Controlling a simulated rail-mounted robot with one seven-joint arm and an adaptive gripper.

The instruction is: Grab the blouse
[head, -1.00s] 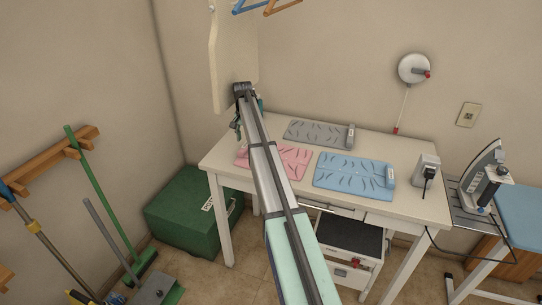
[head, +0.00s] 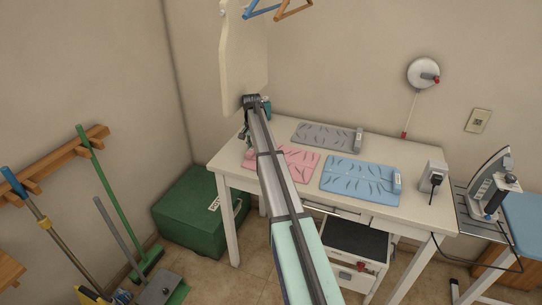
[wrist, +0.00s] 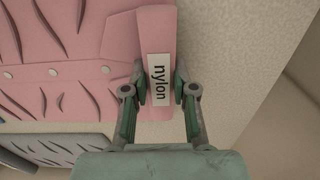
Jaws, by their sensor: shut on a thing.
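A folded pink blouse (head: 301,164) lies on the white table, partly hidden behind my arm in the head view. My gripper (head: 245,134) is small in the head view, at the table's left side. A grey blouse (head: 322,135) and a blue blouse (head: 350,177) lie folded beside the pink one.
A green box (head: 200,215) sits on the floor at left. A cream board (head: 243,60) rises behind my gripper.

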